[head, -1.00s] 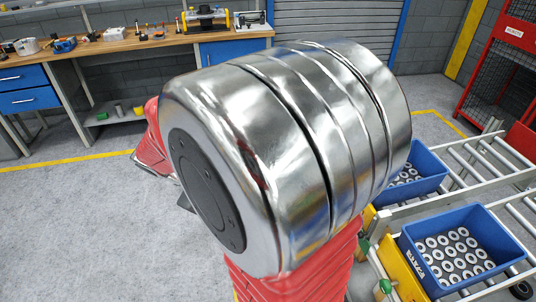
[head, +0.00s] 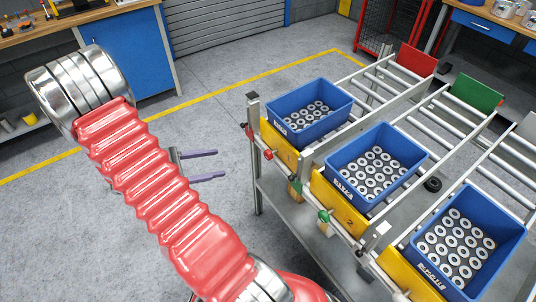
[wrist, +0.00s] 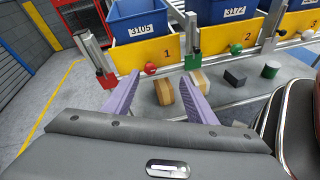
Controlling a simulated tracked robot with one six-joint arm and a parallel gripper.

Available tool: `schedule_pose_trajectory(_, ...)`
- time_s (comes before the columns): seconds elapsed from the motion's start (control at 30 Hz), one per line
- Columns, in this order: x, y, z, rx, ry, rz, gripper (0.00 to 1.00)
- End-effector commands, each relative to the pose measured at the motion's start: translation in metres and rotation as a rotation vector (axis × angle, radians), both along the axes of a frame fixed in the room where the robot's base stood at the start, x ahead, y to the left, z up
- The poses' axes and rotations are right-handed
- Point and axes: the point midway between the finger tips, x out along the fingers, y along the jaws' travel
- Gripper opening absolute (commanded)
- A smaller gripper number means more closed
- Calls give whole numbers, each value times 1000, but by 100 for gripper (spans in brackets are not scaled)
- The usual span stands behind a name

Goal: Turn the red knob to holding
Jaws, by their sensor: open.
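The red knob (head: 268,154) is a small round knob on the front of the lane with yellow plate 1, below a blue bin. It also shows in the wrist view (wrist: 151,69), just beyond and between my fingertips. My gripper (head: 217,164) has two purple fingers, spread apart and empty, left of the rack front and pointing toward it. In the wrist view my gripper (wrist: 158,79) has a clear gap between its fingers, with no contact on the knob visible. A red block (wrist: 106,80) is on the post left of plate 1. No "holding" marking is readable.
A green knob (head: 323,215) and a white knob (head: 383,228) are on the neighbouring lanes. Blue bins (head: 375,165) of metal rings stand on the roller lanes. Wooden blocks (wrist: 164,92) lie on the shelf below. The floor left of the rack is open.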

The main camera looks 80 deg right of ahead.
Motion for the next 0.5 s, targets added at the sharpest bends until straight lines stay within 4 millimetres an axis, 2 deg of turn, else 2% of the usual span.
schedule_pose_trajectory(0.2, -15, -30, -37, -7, 162, 46, 52)
schedule_pose_trajectory(0.5, -36, -62, -91, -4, 357, 125, 52)
